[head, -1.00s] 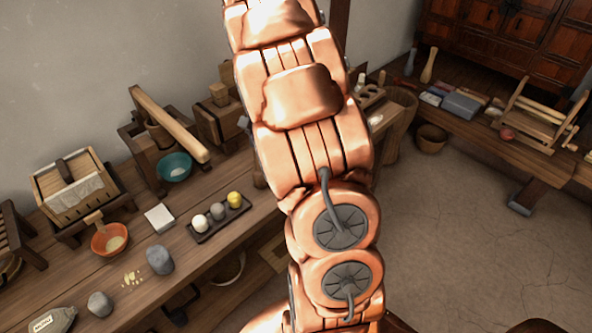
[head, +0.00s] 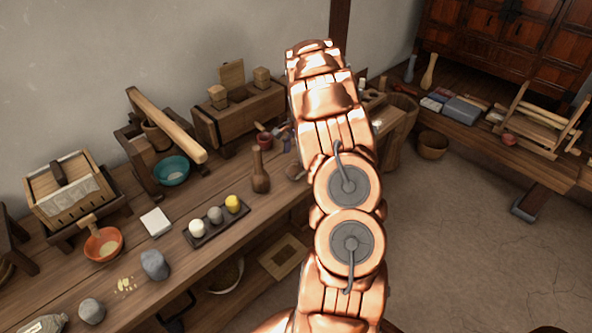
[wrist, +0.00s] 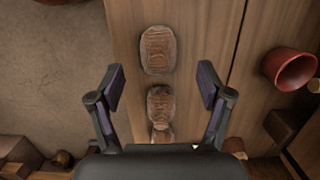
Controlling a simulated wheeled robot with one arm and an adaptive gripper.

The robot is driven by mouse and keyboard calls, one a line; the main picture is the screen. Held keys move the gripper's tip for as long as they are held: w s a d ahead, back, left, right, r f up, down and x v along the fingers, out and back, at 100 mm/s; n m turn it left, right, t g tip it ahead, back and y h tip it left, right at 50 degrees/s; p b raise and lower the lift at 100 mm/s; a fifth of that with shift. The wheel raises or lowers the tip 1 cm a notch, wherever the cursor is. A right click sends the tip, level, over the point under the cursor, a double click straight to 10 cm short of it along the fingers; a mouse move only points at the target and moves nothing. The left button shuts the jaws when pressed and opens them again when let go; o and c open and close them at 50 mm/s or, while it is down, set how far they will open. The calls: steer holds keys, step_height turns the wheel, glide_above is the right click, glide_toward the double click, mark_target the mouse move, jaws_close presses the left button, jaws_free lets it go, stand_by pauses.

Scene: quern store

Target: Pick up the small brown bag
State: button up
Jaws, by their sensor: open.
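My gripper (wrist: 160,82) is open and empty in the wrist view, with its two dark fingers spread apart above the bench. I cannot tell for sure which of these is the small brown bag. My gripper is hidden behind my arm there.
A dark tray (head: 217,223) holds three balls. The floor (head: 455,240) is open on the right.

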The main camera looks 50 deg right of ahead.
mark_target(295, 165)
steer(key=shift+s+a+f+p, duration=0.15)
steer(key=shift+f+p, duration=0.15)
steer(key=shift+f, duration=0.65)
steer(key=shift+w+a+f+p, duration=0.1)
steer(key=shift+a+f+p, duration=0.15)
steer(key=shift+f, duration=0.7)
steer(key=shift+s+a+f+p, duration=0.1)
steer(key=shift+f+p, duration=0.2)
steer(key=shift+f, duration=0.65)
steer(key=c, duration=1.3)
steer(key=shift+r, duration=0.15)
steer(key=shift+r+b, duration=0.65)
steer(key=shift+r, duration=0.8)
steer(key=shift+s+a+r, duration=0.1)
steer(key=shift+r, duration=0.15)
steer(key=s+a+r+b, duration=0.1)
steer(key=s+a+b, duration=0.2)
steer(key=s+a, duration=0.6)
steer(key=s, duration=0.3)
steer(key=shift+s+r, duration=0.2)
steer(key=shift+s, duration=0.2)
